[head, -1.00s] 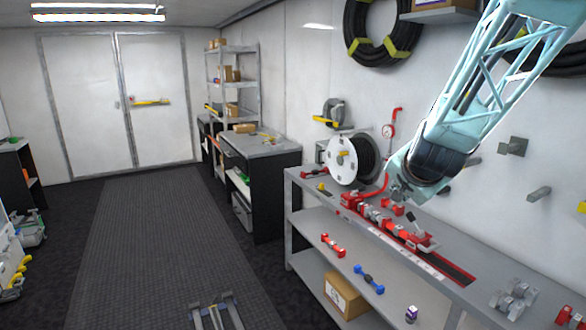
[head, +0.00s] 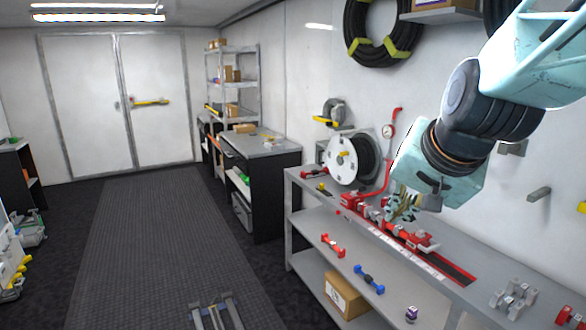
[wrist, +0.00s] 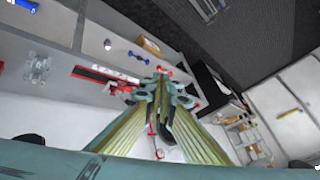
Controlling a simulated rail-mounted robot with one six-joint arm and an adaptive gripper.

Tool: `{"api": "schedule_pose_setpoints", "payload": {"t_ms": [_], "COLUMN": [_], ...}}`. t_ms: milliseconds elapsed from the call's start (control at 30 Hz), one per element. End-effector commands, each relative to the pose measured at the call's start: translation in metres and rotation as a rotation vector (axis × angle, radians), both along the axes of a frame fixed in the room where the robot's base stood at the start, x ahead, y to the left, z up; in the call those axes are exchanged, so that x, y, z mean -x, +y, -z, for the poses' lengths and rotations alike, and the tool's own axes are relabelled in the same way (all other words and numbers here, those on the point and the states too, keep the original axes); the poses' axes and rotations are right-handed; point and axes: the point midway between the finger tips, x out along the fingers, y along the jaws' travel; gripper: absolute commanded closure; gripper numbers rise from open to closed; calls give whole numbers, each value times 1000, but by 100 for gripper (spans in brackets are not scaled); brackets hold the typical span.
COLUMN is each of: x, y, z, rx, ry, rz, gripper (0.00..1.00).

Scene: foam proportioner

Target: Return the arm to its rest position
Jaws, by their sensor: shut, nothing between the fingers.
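My gripper (head: 405,204) hangs from the pale blue arm over the workbench at the right of the head view. Its fingers are together with nothing between them. It appears just above or behind the red proportioner assembly (head: 415,240) in the picture; the exact gap cannot be told. In the wrist view my gripper (wrist: 160,78) points toward the bench, its closed fingers covering part of the red assembly.
The grey bench (head: 300,184) has a lower shelf with a red fitting (head: 332,246) and a blue fitting (head: 369,279). A white hose reel (head: 343,160) and a red-piped gauge (head: 388,131) stand behind.

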Motion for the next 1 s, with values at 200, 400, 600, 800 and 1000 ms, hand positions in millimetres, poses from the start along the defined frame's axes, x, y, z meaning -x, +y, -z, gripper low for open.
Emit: {"api": "schedule_pose_setpoints", "payload": {"t_ms": [200, 400, 600, 800, 1000], "x": [50, 96, 143, 191, 239], "y": [10, 16, 19, 20, 18], "z": [-6, -8, -8, -6, -3], "rx": [43, 84, 126, 170, 214], "ry": [45, 89, 135, 180, 226], "rz": [-82, -154, -226, -295, -360], "gripper": [100, 100, 100, 100, 100]}}
